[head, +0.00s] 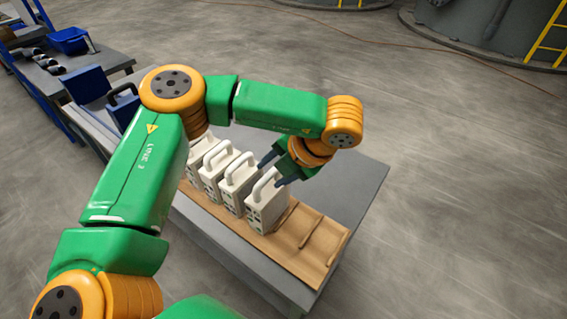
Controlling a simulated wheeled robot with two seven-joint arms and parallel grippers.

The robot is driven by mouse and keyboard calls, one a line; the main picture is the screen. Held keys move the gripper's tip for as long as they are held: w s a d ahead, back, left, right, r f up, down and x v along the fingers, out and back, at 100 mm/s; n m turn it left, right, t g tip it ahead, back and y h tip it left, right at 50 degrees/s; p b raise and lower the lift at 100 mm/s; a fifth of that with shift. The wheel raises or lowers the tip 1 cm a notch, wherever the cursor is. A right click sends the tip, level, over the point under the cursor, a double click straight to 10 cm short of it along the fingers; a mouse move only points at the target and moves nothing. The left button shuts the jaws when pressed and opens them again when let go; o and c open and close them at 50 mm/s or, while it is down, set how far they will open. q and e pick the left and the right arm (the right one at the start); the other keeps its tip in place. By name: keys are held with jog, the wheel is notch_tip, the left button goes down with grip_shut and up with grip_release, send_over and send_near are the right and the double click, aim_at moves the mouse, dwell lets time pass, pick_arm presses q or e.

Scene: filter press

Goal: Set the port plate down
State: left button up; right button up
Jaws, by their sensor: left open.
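Several white port plates with loop handles stand upright in a row on a wooden rack (296,259) on the grey table. The nearest port plate (262,213) is at the right end of the row, upright, with small dark holes in its face. My left gripper (271,170) is open, with its dark fingers at the handle of this plate. I cannot tell whether the fingers touch the handle. The left end of the row is partly hidden behind my left arm. My right gripper is not in view.
Empty slots with wooden dividers (311,236) lie to the right of the row. Bare grey table top (357,190) shows behind the rack. A workbench with a blue bin (69,41) stands at the upper left. Open concrete floor lies to the right.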

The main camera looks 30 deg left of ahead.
pick_arm(q)
jog(key=v, duration=1)
